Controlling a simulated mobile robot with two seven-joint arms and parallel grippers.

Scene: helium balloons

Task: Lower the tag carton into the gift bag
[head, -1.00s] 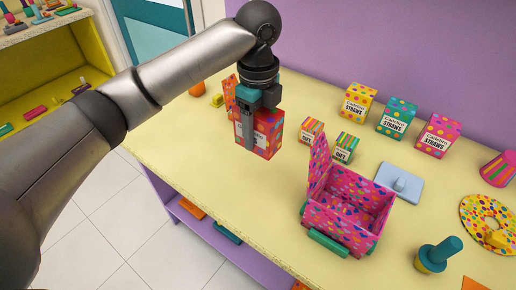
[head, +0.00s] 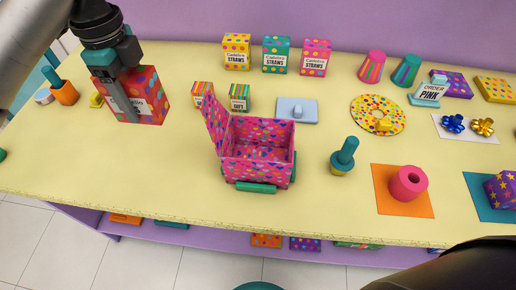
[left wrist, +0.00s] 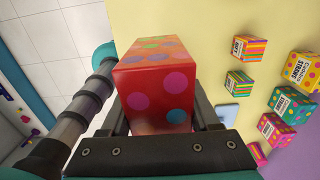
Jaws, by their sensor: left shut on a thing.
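The tag carton (head: 149,92) is red with coloured dots and a white label. My left gripper (head: 130,105) is shut on it and holds it upright at the left, seemingly above the table. In the left wrist view the carton (left wrist: 155,85) sits between the two dark fingers. The open pink confetti container (head: 257,170), which I take as the gift bag, stands right of the carton and nearer the front edge. Its flap is raised on the left; the visible inside looks empty. My right gripper is not in view.
Several straws boxes (head: 276,55) line the back. The yellow table (head: 120,165) is clear at front left.

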